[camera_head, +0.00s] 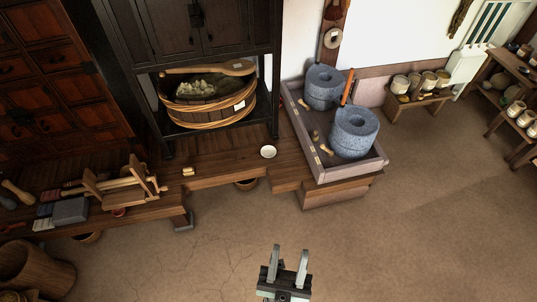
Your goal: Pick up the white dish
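A small white dish (268,152) sits on the low wooden bench (218,170), near its right end and just left of the stone mill tray. It looks upright, and nothing lies over it. My gripper (290,258) is at the bottom middle of the view, over the floor and well in front of the bench. Its two pale fingers stand apart with nothing visible between them, and it is clear of the dish.
A tray (310,163) with two grey millstones (354,132) stands right of the dish. A dark cabinet (205,40) with a wooden tub (207,108) is behind. A wooden roller device (122,184) and grey block (70,211) occupy the bench's left. The central floor (330,230) is clear.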

